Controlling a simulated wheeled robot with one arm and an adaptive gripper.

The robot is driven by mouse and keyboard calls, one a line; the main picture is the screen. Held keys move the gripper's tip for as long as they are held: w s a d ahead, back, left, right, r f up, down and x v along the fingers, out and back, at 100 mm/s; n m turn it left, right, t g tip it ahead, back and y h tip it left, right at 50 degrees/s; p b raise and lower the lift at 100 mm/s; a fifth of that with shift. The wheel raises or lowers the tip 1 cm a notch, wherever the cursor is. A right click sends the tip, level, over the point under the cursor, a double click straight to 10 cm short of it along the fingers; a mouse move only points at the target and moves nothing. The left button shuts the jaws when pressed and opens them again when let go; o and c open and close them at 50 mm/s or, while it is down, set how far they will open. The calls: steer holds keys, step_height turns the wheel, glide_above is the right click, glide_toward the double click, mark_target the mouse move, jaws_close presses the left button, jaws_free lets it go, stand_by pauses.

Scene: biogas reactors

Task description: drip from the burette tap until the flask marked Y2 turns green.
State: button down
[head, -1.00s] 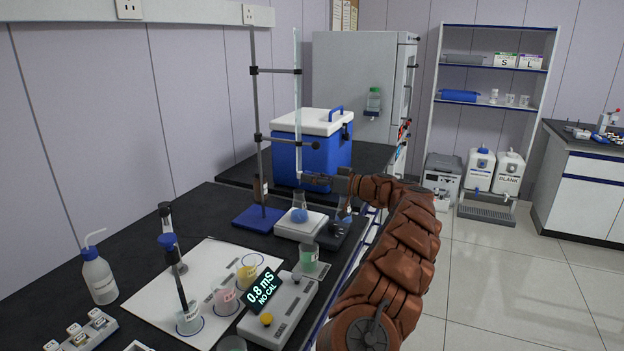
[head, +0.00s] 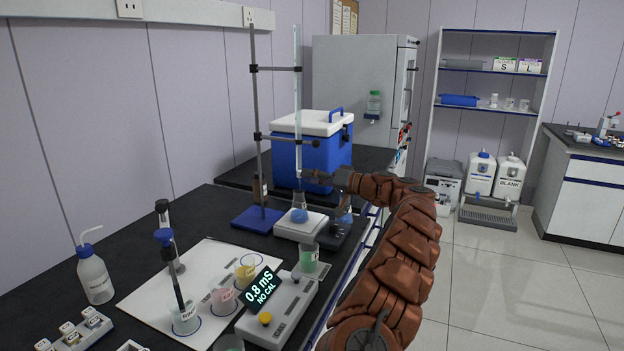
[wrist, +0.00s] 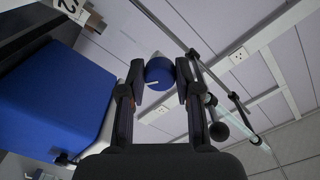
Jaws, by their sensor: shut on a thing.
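The burette (head: 297,100) is a clear upright tube clamped to a stand (head: 258,120) with a blue base. Its tap shows in the wrist view as a blue knob (wrist: 159,72) between my fingertips. My gripper (wrist: 160,85) is shut on that knob; in the head view my gripper (head: 312,177) is at the burette's lower end. Below it a conical flask (head: 299,214) with blue liquid stands on a white plate device (head: 290,231). No mark is readable on this flask, so I cannot confirm it is Y2. No falling drop is visible.
A blue cool box (head: 290,160) stands behind the burette. In front are a white mat (head: 150,300) with several beakers, a meter (head: 283,312) reading 0.8 mS, a green-liquid beaker (head: 309,258) and a wash bottle (head: 94,278). Open floor lies to the right.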

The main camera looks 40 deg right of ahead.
steer(key=shift+m, duration=0.3)
steer(key=shift+r, duration=0.1)
steer(key=c, duration=0.8)
jaws_free()
steer(key=shift+s+d, duration=0.1)
steer(key=v, duration=1.1)
steer(key=shift+s+d, duration=0.2)
steer(key=shift+s, duration=0.2)
